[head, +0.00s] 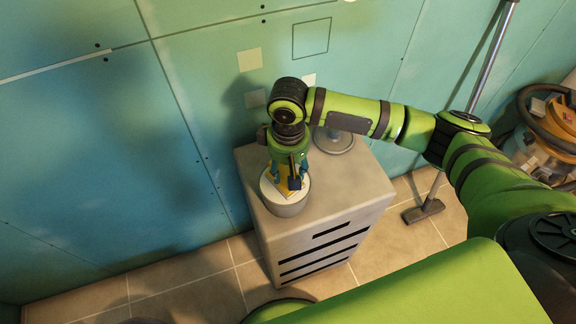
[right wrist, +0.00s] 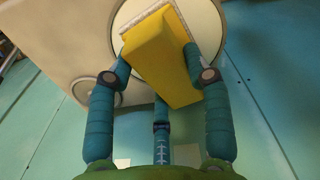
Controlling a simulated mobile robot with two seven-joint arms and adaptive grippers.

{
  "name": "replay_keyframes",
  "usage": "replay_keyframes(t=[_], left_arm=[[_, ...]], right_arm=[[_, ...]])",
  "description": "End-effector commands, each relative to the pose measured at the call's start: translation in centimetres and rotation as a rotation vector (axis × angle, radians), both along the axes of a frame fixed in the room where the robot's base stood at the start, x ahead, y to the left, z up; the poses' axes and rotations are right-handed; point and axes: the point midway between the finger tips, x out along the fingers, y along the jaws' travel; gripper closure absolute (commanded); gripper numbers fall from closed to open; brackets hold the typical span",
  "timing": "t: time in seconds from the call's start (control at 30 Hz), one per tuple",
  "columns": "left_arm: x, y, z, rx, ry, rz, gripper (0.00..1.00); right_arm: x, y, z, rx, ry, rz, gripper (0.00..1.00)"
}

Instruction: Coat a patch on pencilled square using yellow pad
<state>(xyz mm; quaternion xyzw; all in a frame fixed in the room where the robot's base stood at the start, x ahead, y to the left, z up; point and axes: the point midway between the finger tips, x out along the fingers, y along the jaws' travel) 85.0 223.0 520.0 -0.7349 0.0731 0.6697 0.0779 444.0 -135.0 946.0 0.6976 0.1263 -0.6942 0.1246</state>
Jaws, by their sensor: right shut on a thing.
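My right gripper (head: 288,184) points down over a round white tub (head: 288,210) on the cabinet. It is shut on the yellow pad (right wrist: 160,62), which fills the middle of the right wrist view between the fingers (right wrist: 162,75). The pad's pale face is turned toward the pale round inside of the tub (right wrist: 208,22); I cannot tell whether they touch. The pencilled square (head: 311,38) is a thin dark outline on the green wall, above my right arm. My left gripper is not in view.
The grey cabinet (head: 345,190) stands against the green plasterboard (head: 90,150). A round metal object (head: 334,142) sits behind my gripper on its top. Pale squares (head: 249,60) mark the wall. A vacuum cleaner (head: 552,135) and its floor nozzle (head: 423,211) are at right.

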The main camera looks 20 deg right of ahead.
Motion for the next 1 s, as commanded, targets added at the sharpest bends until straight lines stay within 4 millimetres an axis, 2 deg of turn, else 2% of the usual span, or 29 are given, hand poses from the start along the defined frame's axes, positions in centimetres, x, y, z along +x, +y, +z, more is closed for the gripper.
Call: replay_keyframes(t=[1.0], left_arm=[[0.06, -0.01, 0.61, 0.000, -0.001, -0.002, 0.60]], right_arm=[[-0.21, 0.00, -0.30, -0.001, 0.006, 0.002, 0.76]])
